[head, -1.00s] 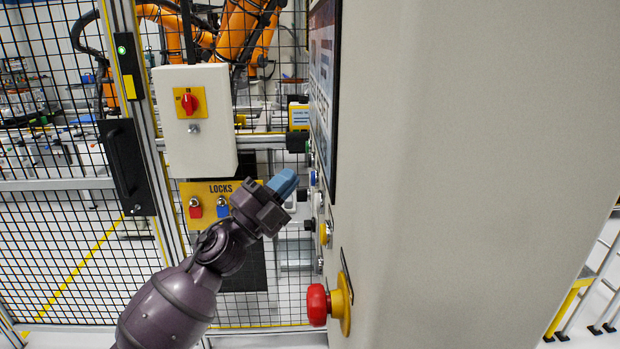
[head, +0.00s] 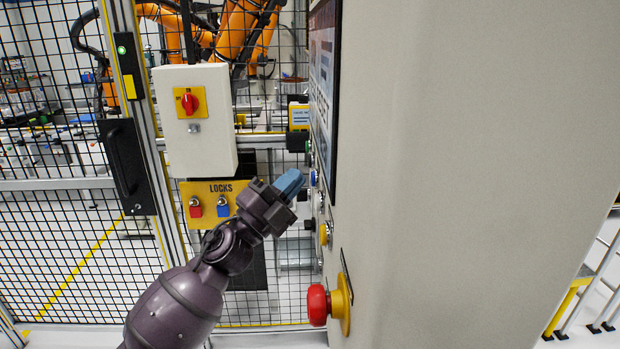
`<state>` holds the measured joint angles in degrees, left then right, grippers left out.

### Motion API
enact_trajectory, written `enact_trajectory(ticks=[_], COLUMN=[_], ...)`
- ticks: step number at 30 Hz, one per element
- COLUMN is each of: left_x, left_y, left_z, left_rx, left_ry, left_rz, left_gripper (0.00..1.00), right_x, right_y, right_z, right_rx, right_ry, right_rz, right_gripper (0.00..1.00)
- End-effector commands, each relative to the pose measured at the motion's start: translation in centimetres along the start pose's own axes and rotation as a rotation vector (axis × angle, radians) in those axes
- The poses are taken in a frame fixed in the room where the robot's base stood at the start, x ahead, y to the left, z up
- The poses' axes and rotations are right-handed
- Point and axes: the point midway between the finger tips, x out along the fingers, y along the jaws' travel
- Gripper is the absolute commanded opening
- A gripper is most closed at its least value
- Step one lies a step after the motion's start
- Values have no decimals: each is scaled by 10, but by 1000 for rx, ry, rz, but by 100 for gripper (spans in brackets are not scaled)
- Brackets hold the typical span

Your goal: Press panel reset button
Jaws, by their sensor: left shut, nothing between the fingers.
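The control panel (head: 480,150) is a large grey cabinet, seen nearly edge-on from the side. A column of small buttons runs down its face below the screen (head: 323,80). A blue button (head: 313,177) sits among them, and it is the one closest to my fingertips. My left gripper (head: 291,182) has blue fingertips that are shut and empty. The tips point at the blue button with a small gap that is hard to judge. A red mushroom button on a yellow base (head: 318,305) is lower on the panel. My right gripper is not in view.
A wire-mesh fence (head: 60,240) stands at the left and behind. It carries a white switch box (head: 195,150) with a red knob and a yellow LOCKS plate (head: 190,188) with padlocks. An orange robot arm (head: 240,25) is behind the fence.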

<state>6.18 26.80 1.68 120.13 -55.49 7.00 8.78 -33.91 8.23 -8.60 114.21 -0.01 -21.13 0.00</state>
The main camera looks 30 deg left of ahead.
Motion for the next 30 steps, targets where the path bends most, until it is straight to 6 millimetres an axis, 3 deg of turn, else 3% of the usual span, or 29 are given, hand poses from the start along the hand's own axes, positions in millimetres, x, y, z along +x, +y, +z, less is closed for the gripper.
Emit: enact_trajectory(ticks=[16,30], left_x=[4,5], left_y=[3,4], left_z=[-3,-4], left_rx=[-2,-1], left_ry=[0,0], left_rz=[0,0], left_gripper=[0,0], right_x=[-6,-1], right_y=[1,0], right_z=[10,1], right_rx=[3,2], right_ry=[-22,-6], right_rz=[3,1], right_gripper=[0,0])
